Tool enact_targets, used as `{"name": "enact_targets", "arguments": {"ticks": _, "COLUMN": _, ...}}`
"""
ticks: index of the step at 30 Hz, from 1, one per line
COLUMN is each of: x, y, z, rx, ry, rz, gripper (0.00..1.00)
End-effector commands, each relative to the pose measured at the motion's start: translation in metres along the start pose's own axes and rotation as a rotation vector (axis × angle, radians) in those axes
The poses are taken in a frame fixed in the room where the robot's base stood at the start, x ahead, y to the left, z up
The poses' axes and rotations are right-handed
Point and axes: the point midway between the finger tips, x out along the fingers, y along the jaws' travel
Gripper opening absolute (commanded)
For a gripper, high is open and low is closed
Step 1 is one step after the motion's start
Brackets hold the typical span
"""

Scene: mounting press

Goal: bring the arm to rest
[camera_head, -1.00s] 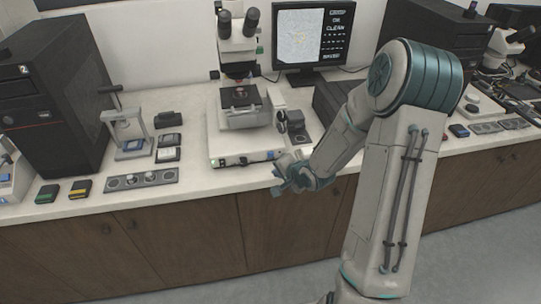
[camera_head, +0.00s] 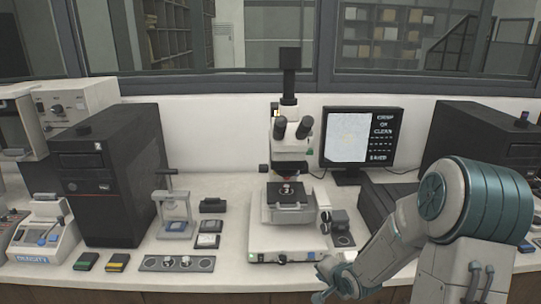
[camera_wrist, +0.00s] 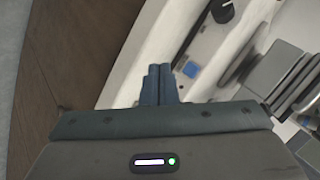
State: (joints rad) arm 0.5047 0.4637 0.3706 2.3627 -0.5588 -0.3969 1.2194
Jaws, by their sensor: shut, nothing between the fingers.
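My gripper (camera_head: 324,268) is at the front edge of the bench, just right of the microscope base, in the head view. In the wrist view its two blue-grey fingers (camera_wrist: 158,84) are together with nothing between them. My arm is folded at the right of the head view, its big teal-banded joint above the gripper. The microscope (camera_head: 290,150) stands upright on its white base (camera_head: 272,243). The wrist view shows the base's edge with a black knob and a blue button (camera_wrist: 190,69) beyond the fingers.
Left are a black tower unit (camera_head: 115,185), a small press stand (camera_head: 174,212), a strip of round holders (camera_head: 177,264) and green and yellow-marked boxes. Wooden cabinet fronts (camera_wrist: 70,50) drop below the bench edge.

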Motion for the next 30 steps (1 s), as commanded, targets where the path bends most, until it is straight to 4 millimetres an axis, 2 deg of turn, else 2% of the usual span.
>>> {"name": "enact_targets", "arguments": {"ticks": 7, "x": -0.068, "y": -0.007, "z": -0.009, "rx": -0.305, "ry": 0.052, "rz": 0.23, "gripper": 0.0}}
{"name": "enact_targets", "arguments": {"ticks": 14, "x": -0.14, "y": -0.011, "z": 0.002, "rx": -0.508, "ry": 0.021, "rz": 0.393, "gripper": 0.0}}
{"name": "enact_targets", "arguments": {"ticks": 20, "x": -0.203, "y": -0.012, "z": 0.028, "rx": -0.649, "ry": -0.069, "rz": 0.465, "gripper": 0.0}}
{"name": "enact_targets", "arguments": {"ticks": 24, "x": -0.244, "y": -0.01, "z": 0.055, "rx": -0.738, "ry": -0.162, "rz": 0.469, "gripper": 0.0}}
{"name": "enact_targets", "arguments": {"ticks": 30, "x": -0.283, "y": -0.005, "z": 0.088, "rx": -0.836, "ry": -0.281, "rz": 0.432, "gripper": 0.0}}
